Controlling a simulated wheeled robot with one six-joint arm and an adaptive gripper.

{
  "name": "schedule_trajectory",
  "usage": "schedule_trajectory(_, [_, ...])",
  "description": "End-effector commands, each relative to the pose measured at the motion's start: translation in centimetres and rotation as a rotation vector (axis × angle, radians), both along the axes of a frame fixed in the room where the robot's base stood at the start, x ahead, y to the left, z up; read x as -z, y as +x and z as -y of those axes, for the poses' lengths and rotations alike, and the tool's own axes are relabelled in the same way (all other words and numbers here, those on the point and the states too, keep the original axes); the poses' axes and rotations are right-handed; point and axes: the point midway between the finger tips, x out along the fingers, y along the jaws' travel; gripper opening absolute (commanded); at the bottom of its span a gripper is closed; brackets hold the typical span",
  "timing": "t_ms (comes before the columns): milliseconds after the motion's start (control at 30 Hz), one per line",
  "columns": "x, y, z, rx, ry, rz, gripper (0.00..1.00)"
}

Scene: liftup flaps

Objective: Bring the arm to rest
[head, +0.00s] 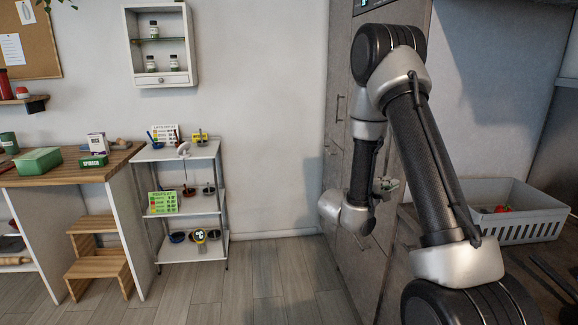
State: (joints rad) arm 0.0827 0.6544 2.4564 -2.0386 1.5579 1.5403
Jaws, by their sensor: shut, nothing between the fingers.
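My arm (425,150) rises from the lower right, bends at the top and comes down to the wrist (345,212). My gripper (386,185) shows small and partly hidden behind my arm links, in front of the grey cabinet front. It is shut and holds nothing. It is apart from the shelves and the table on the left.
A tall grey cabinet (340,150) stands behind my arm. A grey basket (530,212) with red items sits on the counter at right. A metal shelf rack (180,155), a wooden-topped table (70,175) and a step stool (95,265) stand left. The middle floor is clear.

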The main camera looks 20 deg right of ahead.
Motion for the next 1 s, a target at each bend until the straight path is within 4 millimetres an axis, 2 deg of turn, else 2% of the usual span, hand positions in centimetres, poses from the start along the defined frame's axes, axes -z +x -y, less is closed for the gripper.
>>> schedule_trajectory(167, [0.4,-0.1,0.1,0.004,-0.027,-0.112,0.00])
schedule_trajectory(233, [1.2,-1.4,1.0,0.063,-0.031,-0.236,0.00])
schedule_trajectory(267, [1.8,-2.4,1.6,0.106,-0.025,-0.303,0.00])
schedule_trajectory(367, [3.2,-7.3,3.6,0.280,0.034,-0.528,0.00])
schedule_trajectory(467, [2.3,-12.1,4.5,0.435,0.152,-0.663,0.00])
schedule_trajectory(567, [0.8,-16.8,4.0,0.552,0.330,-0.739,0.00])
schedule_trajectory(600, [0.2,-18.7,3.4,0.587,0.420,-0.753,0.00])
schedule_trajectory(700, [-1.0,-22.6,1.0,0.620,0.660,-0.745,0.00])
schedule_trajectory(800, [-2.0,-25.2,-2.3,0.588,0.899,-0.686,0.00])
schedule_trajectory(1000, [-4.4,-27.3,-9.2,0.402,1.293,-0.466,0.00])
